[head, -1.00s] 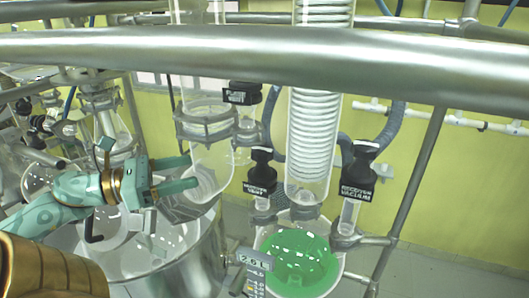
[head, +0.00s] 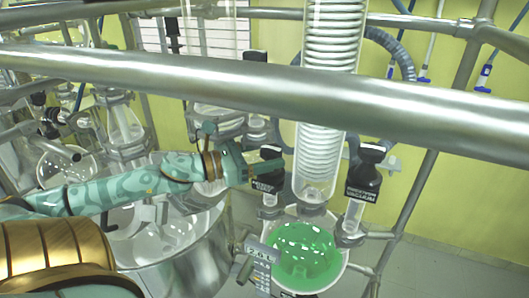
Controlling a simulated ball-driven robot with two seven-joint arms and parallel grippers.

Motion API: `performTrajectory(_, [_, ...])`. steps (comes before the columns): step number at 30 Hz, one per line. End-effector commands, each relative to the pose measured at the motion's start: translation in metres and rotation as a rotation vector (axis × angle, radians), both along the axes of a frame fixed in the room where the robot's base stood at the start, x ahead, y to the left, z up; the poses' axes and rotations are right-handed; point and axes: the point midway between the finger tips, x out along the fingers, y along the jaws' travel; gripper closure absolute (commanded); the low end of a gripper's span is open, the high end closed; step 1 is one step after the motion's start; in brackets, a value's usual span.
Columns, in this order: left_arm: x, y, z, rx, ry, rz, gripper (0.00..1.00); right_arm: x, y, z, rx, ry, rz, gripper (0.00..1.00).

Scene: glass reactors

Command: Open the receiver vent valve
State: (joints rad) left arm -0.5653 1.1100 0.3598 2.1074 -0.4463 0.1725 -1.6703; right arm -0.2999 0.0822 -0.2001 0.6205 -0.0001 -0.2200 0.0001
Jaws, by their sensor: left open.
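A black valve with a white-lettered label (head: 267,187) stands on the left neck of the round receiver flask (head: 303,255), which holds green liquid. Its lettering is too small to read surely. A similar black valve (head: 363,180) stands on the right neck; its label seems to end in "VACUUM". My left gripper (head: 268,162), teal with a bronze band, reaches in from the left and is open. Its fingers are at the top of the left valve and partly hide its cap. I cannot tell whether they touch it. My right gripper is not in view.
A thick steel rail (head: 300,93) crosses in front, above the gripper. A coiled glass condenser (head: 320,155) rises between the two valves. A large glass vessel (head: 165,240) lies below my left arm. A small tagged fitting (head: 262,262) hangs beside the flask.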

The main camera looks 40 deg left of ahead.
Motion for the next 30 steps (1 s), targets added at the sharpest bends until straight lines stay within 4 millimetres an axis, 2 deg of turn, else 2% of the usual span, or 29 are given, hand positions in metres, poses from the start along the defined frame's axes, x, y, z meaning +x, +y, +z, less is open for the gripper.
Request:
performTrajectory(6, [0.0004,-0.0001,0.0,0.0,0.0,0.0,0.33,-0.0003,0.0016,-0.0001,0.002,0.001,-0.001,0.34])
performTrajectory(7, [0.0003,0.0,0.0,0.0,0.0,0.0,0.36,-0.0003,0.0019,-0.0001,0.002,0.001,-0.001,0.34])
performTrajectory(9, [0.0003,0.0,0.0,0.0,0.0,0.0,0.56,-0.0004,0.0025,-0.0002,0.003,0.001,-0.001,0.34])
performTrajectory(12, [0.0002,-0.0001,0.0,0.0,0.0,0.0,0.78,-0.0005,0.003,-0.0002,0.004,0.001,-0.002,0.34])
performTrajectory(23, [-0.0006,-0.0013,0.0,-0.001,0.0,0.041,0.78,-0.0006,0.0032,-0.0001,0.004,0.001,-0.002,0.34])
performTrajectory(30, [-0.0017,-0.0041,0.0007,-0.001,-0.002,0.181,0.78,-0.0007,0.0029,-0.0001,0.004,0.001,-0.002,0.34])
